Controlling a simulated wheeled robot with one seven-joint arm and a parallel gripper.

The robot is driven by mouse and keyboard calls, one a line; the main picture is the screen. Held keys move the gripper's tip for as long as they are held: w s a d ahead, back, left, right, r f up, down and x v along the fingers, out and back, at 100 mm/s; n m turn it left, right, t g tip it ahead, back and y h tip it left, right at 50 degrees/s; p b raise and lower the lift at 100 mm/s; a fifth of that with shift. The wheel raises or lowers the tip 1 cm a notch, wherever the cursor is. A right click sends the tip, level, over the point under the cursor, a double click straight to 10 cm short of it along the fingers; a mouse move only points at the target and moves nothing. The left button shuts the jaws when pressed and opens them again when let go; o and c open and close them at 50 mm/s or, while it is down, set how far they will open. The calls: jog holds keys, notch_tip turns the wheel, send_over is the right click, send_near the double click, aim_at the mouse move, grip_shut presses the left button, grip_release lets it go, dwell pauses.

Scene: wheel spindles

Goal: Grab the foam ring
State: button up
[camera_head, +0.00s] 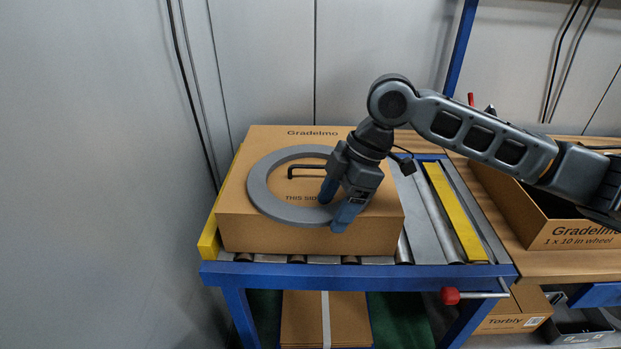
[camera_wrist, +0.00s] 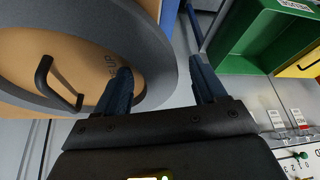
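The grey foam ring (camera_head: 259,187) lies flat on top of a closed cardboard box (camera_head: 290,236). My gripper (camera_head: 335,209) points down at the ring's front right part. Its blue fingers are apart, one inside the ring's opening and one outside the outer edge, with the rim between them. In the wrist view my gripper (camera_wrist: 158,70) shows gaps between rim and fingers. Whether the fingertips touch the box is hidden.
A black handle (camera_head: 306,168) stands up inside the ring's opening. The box sits on a blue-framed roller conveyor (camera_head: 360,275) with a yellow strip (camera_head: 455,215) at right. An open cardboard carton (camera_head: 575,235) stands on the wooden bench further right. A grey wall is at left.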

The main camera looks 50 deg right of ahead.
jog(key=c, duration=1.1)
jog(key=shift+o, duration=0.2)
jog(key=shift+r, duration=0.2)
